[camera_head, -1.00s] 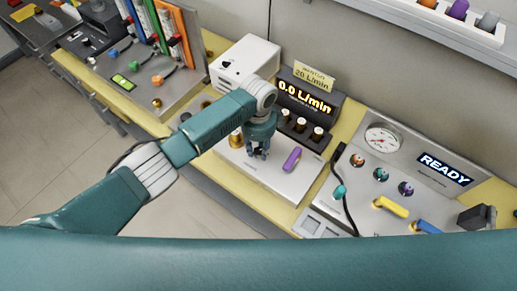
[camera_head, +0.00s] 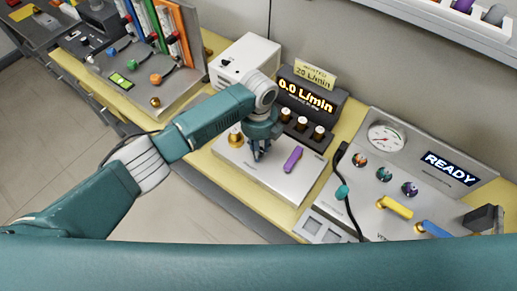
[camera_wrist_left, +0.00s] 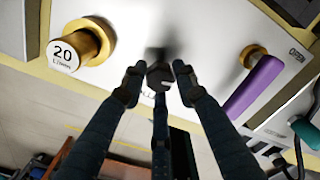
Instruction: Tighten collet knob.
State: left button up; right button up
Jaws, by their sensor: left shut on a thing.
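A small dark grey knob (camera_wrist_left: 159,78), which I take to be the collet knob, stands on a pale panel (camera_head: 281,187) between a brass fitting and a purple lever. In the wrist view it sits at the centre, between my fingertips. My left gripper (camera_head: 259,154) points down over the panel, shut on the knob; it also shows in the wrist view (camera_wrist_left: 158,75). In the head view the gripper hides the knob. A brass fitting (camera_wrist_left: 90,42) marked 20 L/min is to its left, and the purple lever (camera_wrist_left: 254,88) to its right. My right gripper is not in view.
A flow display (camera_head: 305,97) behind the panel reads 0.0 L/min, under a yellow sign marked 20 L/min. A white box (camera_head: 245,60) stands behind my arm. At right, a gauge panel (camera_head: 385,137) shows READY. At left are a slanted panel and upright folders.

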pick_arm(q)
jog(key=shift+w+m, duration=0.1)
jog(key=shift+m, duration=0.6)
jog(key=o, duration=1.1)
jog(key=shift+o, duration=0.2)
notch_tip(320, 180, up, 12)
